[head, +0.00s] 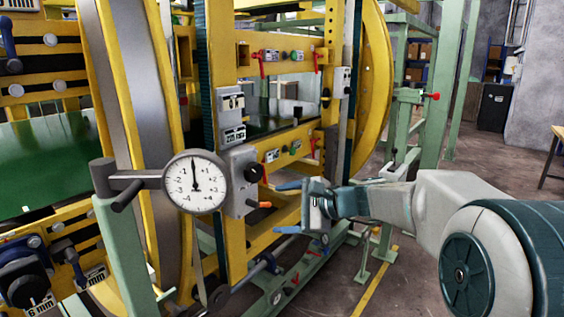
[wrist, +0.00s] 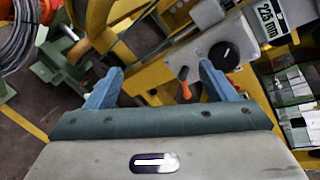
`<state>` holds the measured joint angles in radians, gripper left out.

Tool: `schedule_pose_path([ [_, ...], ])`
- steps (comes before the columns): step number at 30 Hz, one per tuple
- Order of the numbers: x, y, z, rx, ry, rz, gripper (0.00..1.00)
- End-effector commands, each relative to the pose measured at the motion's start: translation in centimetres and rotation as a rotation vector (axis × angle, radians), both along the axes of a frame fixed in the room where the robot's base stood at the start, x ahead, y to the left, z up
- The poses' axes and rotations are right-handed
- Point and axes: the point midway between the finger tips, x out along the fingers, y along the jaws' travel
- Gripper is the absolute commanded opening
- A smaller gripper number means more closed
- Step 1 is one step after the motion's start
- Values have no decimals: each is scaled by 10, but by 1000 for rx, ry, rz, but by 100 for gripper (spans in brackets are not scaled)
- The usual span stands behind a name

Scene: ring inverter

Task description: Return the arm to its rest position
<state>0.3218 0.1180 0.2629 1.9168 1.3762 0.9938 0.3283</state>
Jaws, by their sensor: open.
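My gripper (head: 290,208) is at the end of my grey and teal arm, which reaches in from the right in the head view. Its two blue fingers are apart with nothing between them, and they point left toward a grey control box (head: 243,180) with a black knob and an orange lever (head: 258,204). In the wrist view my gripper (wrist: 158,84) also shows open and empty. The black knob (wrist: 222,54) and the orange lever (wrist: 185,88) appear beyond the fingers. I cannot tell the exact gap between the fingertips and the lever.
A round dial gauge (head: 195,182) on a green post (head: 130,250) stands left of my gripper. The yellow ring machine frame (head: 225,100) fills the left and middle. A green post (head: 445,100) stands behind my arm. Open floor (head: 420,275) lies beneath the arm.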

Motion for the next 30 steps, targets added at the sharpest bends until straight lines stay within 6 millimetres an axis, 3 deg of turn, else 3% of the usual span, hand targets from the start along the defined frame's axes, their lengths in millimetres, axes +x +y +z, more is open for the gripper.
schedule_pose_path([
  [1, -23, 4, 16, -103, -15, 48, 78],
  [8, -120, -17, 15, -572, -84, 285, 78],
  [15, -208, -69, 28, -1011, -169, 559, 78],
  [18, -235, -93, 35, -1160, -204, 668, 78],
  [24, -265, -125, 41, -1342, -248, 812, 78],
  [30, -271, -133, 39, -1386, -258, 851, 78],
])
